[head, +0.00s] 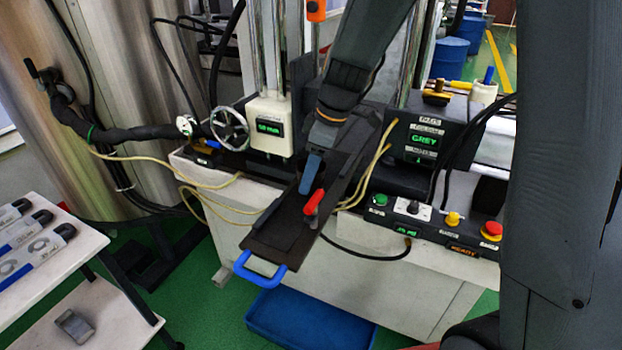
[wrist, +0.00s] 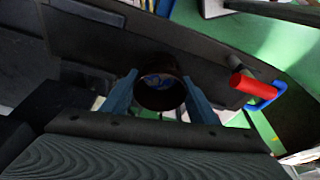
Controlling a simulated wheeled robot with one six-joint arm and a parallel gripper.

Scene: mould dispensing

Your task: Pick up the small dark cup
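The small dark cup (wrist: 160,93) shows in the wrist view as a round, dark, open-topped shape with its mouth toward the camera. My gripper (wrist: 160,82) has its two blue fingers on either side of it. The fingertips are very close to the cup's sides, and I cannot tell whether they press on it. In the head view my gripper (head: 304,188) points down over a dark, slanted plate (head: 280,222); the cup cannot be made out there.
A red knob (head: 314,202) stands on the plate close to my gripper. The plate has a blue handle (head: 260,270) at its near end. A box reading GREY (head: 425,140) stands to the right. A blue tray (head: 310,318) lies on the floor; a white shelf (head: 45,260) stands left.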

